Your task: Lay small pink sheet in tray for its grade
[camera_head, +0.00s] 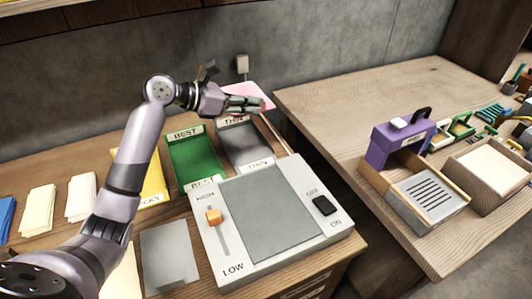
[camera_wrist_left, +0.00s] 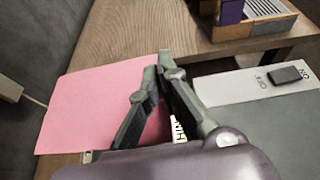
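The small pink sheet (camera_head: 256,92) is held up over the back of the trays. In the left wrist view the pink sheet (camera_wrist_left: 85,108) spreads to the left of the fingers, which meet at its right edge. My left gripper (camera_head: 258,104) is shut on that edge; its fingertips (camera_wrist_left: 165,62) are close together. The grey tray (camera_head: 246,144), labelled THIN, lies below the gripper. The green tray (camera_head: 195,157), labelled BEST, is to its left, and a yellow tray (camera_head: 153,180) is farther left, partly hidden by my arm. My right gripper is not in view.
A grey-white device (camera_head: 310,225) with an orange slider (camera_head: 213,215) and a black switch (camera_head: 324,205) stands in front of the trays. Pale stacks (camera_head: 80,197) lie at left. A second table carries a purple box (camera_head: 401,143) and wooden trays (camera_head: 490,168). A gap separates the tables.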

